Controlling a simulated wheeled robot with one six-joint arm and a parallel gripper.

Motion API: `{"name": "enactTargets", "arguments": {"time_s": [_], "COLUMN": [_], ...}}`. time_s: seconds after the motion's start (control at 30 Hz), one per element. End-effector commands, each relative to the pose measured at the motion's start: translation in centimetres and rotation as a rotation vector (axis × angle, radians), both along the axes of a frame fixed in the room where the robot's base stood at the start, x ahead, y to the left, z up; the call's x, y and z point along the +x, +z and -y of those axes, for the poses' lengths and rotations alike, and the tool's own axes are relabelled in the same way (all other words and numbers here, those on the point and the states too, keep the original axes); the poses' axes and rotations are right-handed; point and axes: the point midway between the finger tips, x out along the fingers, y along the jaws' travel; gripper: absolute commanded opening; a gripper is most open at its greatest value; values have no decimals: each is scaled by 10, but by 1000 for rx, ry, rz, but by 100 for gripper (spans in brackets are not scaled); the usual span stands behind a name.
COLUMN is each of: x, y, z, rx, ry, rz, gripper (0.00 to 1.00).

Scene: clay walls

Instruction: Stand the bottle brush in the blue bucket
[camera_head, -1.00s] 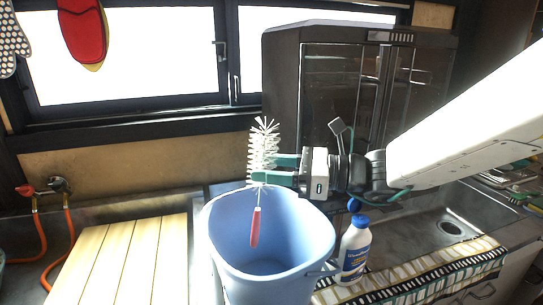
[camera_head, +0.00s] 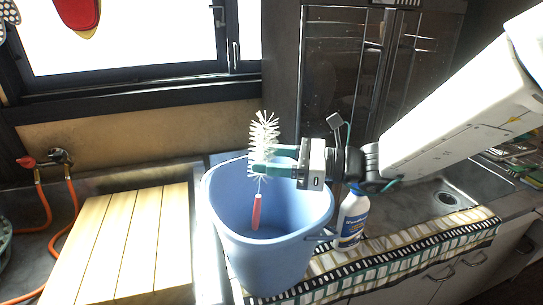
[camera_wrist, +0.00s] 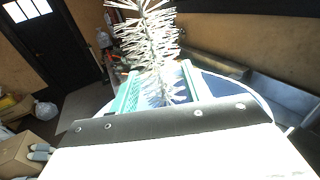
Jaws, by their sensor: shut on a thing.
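The bottle brush has white bristles (camera_head: 264,133) at the top and a red handle (camera_head: 256,211) hanging down. My gripper (camera_head: 258,162) is shut on it at the lower bristles, with green fingers coming from the right. The brush is nearly upright. Its handle shows against the inside of the blue bucket (camera_head: 250,262), below the rim; I cannot tell whether its end touches the bottom. In the wrist view the bristles (camera_wrist: 148,45) rise between the green fingers (camera_wrist: 158,88), and the handle is hidden.
A wooden slatted board (camera_head: 122,243) lies to the left. A striped mat (camera_head: 400,258) runs along the counter's front, with a sink (camera_head: 440,200) behind it. A dark cabinet (camera_head: 335,75) stands at the back.

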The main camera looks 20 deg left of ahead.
Motion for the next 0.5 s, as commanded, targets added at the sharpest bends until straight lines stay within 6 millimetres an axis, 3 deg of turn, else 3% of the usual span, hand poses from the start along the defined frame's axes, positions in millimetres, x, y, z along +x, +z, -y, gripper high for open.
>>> {"name": "enactTargets", "arguments": {"time_s": [0.1,0.13,0.2,0.5], "x": [0,0,0,0], "y": [0,0,0,0], "z": [0,0,0,1], "rx": [0,0,0,0], "ry": [0,0,0,0], "rz": [0,0,0,0], "gripper": [25,50,70,73]}}
